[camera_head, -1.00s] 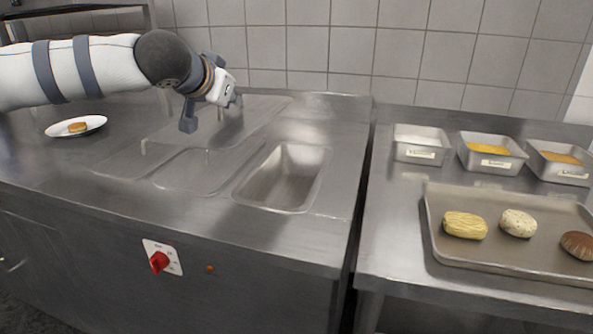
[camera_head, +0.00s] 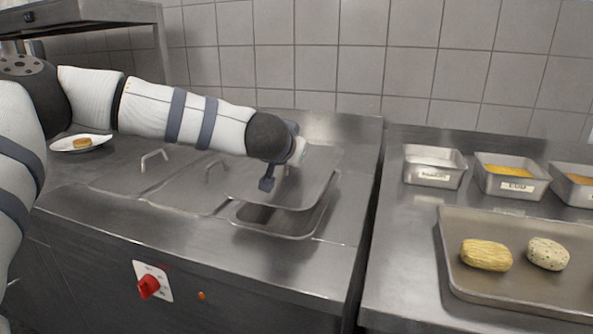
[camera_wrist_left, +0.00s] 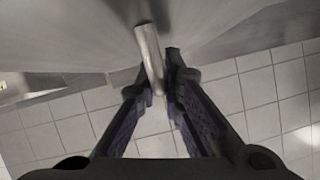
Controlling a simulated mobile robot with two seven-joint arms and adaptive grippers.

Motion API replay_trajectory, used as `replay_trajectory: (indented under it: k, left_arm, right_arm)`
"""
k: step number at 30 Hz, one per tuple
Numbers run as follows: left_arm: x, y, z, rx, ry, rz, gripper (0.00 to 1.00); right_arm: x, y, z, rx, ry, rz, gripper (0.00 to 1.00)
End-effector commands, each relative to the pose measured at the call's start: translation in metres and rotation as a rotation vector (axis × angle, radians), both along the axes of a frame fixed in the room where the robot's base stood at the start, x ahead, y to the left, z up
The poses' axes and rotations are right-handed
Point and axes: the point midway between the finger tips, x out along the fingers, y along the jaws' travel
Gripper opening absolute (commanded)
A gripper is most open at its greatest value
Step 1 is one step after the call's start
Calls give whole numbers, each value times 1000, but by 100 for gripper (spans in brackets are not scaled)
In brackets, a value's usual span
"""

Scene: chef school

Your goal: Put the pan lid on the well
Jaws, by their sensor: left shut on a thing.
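The pan lid (camera_head: 318,180) is a flat steel sheet. It hangs from my left gripper (camera_head: 283,180) over the rear part of the open well (camera_head: 270,218), slightly tilted and apart from the front rim. The front of the well's opening still shows; the lid hides its back. In the left wrist view, the fingers of my left gripper (camera_wrist_left: 158,82) are closed about the lid's handle bar (camera_wrist_left: 149,50), and the lid's plate (camera_wrist_left: 95,35) lies beyond. My right gripper is not in view.
Two lidded wells (camera_head: 135,176) (camera_head: 185,193) with handles lie left of the open well. A plate (camera_head: 80,143) with food sits at the far left. Right of a gap are steel containers (camera_head: 433,167) and a food tray (camera_head: 462,285). A tiled wall stands behind.

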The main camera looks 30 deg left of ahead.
Motion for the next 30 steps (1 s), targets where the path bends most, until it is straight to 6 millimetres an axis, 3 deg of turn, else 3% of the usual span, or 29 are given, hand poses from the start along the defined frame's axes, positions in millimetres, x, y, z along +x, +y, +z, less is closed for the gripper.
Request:
replay_trajectory:
  k: [1,4,11,25,26,28,30]
  left_arm:
    - [1,0,-18,-1,13,-1,0]
    - [0,0,-36,-1,11,-1,0]
    - [0,0,-29,1,-2,-1,0]
    - [0,0,-41,1,-1,-1,0]
    - [-1,0,-42,0,1,-1,13]
    - [-1,0,-42,1,2,-1,28]
    - [-1,1,-42,1,2,-1,28]
  right_arm:
    - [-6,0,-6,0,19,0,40]
    - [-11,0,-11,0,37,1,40]
    - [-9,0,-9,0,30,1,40]
    - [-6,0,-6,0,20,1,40]
    - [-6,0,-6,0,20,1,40]
    - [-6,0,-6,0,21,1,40]
    - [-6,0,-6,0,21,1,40]
